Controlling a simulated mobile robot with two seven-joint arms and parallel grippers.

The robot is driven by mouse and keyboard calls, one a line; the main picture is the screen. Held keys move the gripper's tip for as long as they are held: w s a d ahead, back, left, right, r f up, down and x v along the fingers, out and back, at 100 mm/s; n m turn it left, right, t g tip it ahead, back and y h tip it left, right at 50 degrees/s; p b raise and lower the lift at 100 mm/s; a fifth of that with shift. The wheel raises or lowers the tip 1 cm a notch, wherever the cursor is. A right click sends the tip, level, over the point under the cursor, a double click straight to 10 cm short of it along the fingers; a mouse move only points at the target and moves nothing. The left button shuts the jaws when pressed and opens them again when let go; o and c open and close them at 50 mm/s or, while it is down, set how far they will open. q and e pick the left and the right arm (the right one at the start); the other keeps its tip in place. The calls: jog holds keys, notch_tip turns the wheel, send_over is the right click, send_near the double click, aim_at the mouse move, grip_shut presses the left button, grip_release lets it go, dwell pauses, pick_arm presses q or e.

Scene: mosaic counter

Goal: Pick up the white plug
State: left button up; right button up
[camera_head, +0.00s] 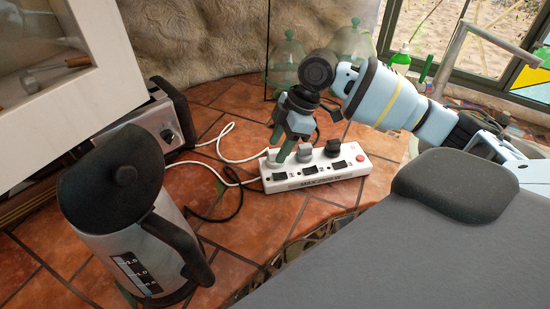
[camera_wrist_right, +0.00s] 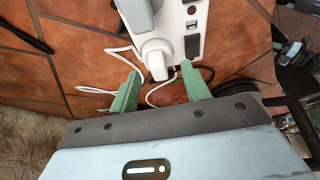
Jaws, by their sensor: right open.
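The white plug (camera_head: 272,159) sits at the left end of a white power strip (camera_head: 320,172) on the tiled counter. In the head view, my right gripper (camera_head: 281,144) is above that end and partly covers the plug. In the right wrist view, the white plug (camera_wrist_right: 155,57) with its round body lies just beyond and between the two green fingertips of the right gripper (camera_wrist_right: 162,82). The fingers are apart, with nothing held. Whether a finger touches the plug cannot be told. My left gripper is not in view.
A grey plug (camera_head: 304,153) and a black plug (camera_head: 333,147) stand in the same strip. A kettle (camera_head: 125,220) and a toaster (camera_head: 165,120) stand at left. White and black cords lie between them and the strip. Glass jars (camera_head: 288,60) stand behind.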

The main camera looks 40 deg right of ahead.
aim_at(276, 151)
jog(key=shift+x, duration=1.5)
jog(key=c, duration=0.8)
jog(key=shift+o, duration=0.2)
jog(key=shift+r, duration=0.1)
jog(key=shift+w+r, duration=0.1)
jog(key=shift+r, duration=0.4)
notch_tip(276, 151, up, 2)
jog(key=shift+r, duration=0.15)
jog(key=s+a, duration=0.1)
jog(key=s, duration=0.6)
jog(key=s+a+r, duration=0.1)
jog(key=s+a, duration=0.1)
jog(key=s, duration=0.6)
jog(key=shift+s+a+r, duration=0.25)
jog(key=shift+s, duration=0.1)
